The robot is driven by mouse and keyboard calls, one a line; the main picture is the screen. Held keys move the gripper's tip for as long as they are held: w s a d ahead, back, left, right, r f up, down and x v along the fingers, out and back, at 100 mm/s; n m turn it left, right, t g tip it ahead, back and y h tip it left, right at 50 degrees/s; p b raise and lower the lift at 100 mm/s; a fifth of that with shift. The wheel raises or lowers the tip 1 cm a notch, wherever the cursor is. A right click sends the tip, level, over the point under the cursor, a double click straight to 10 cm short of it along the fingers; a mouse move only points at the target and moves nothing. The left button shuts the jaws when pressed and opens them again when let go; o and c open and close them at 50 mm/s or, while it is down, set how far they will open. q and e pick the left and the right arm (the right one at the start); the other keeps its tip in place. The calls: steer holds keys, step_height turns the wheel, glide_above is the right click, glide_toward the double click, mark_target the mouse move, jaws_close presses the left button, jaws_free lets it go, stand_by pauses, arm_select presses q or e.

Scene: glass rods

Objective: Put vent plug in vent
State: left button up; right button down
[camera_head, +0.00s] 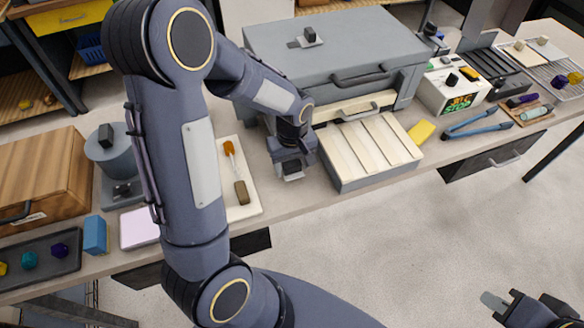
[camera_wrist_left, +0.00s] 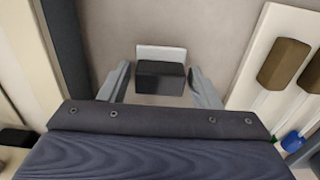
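A small block with a dark face and a pale plate behind it, which looks like the vent plug (camera_wrist_left: 160,78), lies on the table between the fingers of my left gripper (camera_wrist_left: 160,75). Gaps show on both sides of it, so the gripper is open around it. In the head view my left gripper (camera_head: 292,168) points down at the table, left of the slatted drop-down door. My right gripper (camera_head: 497,302) is at the lower right, partly cut off.
A cream tray (camera_head: 245,210) with a brown-handled tool lies left of my left gripper. The cream-slatted door (camera_head: 370,150) stands close on its right. A white box (camera_head: 455,88), blue tongs (camera_head: 478,128) and a yellow block (camera_head: 421,131) are further right.

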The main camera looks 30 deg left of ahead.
arm_select(q)
steer(key=c, duration=0.7)
steer(key=shift+c, duration=0.2)
